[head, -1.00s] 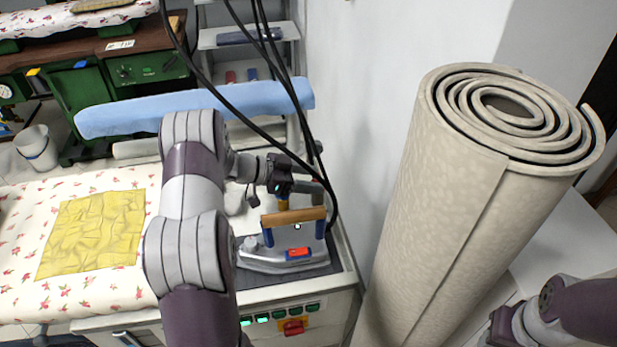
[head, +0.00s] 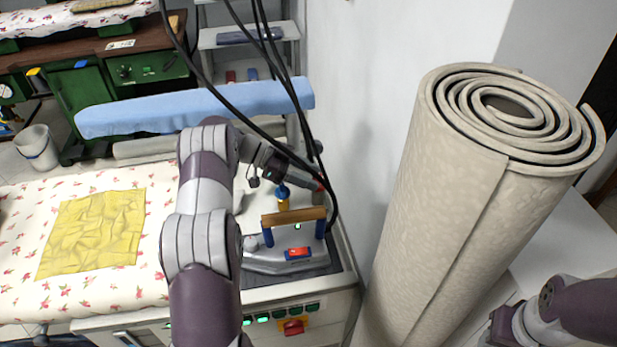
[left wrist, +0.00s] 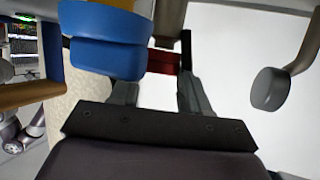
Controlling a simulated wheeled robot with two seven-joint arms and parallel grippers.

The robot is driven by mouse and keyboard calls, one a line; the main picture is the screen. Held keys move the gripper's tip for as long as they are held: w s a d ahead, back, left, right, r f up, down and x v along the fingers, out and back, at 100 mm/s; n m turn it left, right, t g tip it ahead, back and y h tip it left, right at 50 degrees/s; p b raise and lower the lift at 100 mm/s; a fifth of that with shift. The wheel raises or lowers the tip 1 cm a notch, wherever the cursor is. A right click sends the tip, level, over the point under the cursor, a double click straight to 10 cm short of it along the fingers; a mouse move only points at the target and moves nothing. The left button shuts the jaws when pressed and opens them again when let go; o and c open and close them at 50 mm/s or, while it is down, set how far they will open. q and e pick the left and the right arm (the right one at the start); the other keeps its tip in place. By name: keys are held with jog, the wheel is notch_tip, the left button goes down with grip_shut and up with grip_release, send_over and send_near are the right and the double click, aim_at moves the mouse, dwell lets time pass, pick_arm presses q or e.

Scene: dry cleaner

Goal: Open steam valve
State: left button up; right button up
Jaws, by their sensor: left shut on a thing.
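The red valve handle (left wrist: 165,63) shows between the fingers of my left gripper (left wrist: 157,86) in the left wrist view. The gripper is shut on it. In the head view, my left gripper (head: 314,181) is behind the iron, at the right edge of the ironing station, partly behind black hoses. Only a small red bit of the handle (head: 321,187) shows there. A blue piece (left wrist: 110,42) fills the upper left of the wrist view, close to the fingers. My right arm shows at the lower right of the head view; its gripper is out of frame.
The iron (head: 285,262), with a wooden handle, stands just in front of the left gripper. A blue-topped yellow piece (head: 283,200) stands behind it. Black hoses (head: 270,60) hang across. A tall beige roll (head: 440,200) stands to the right. A yellow cloth (head: 92,233) lies left.

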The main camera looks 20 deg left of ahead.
pick_arm(q)
jog(key=shift+w+m+g+b, duration=0.2)
jog(key=shift+m+g+b, duration=0.25)
jog(key=shift+m+g, duration=0.3)
jog(key=o, duration=1.1)
jog(key=shift+c, duration=0.2)
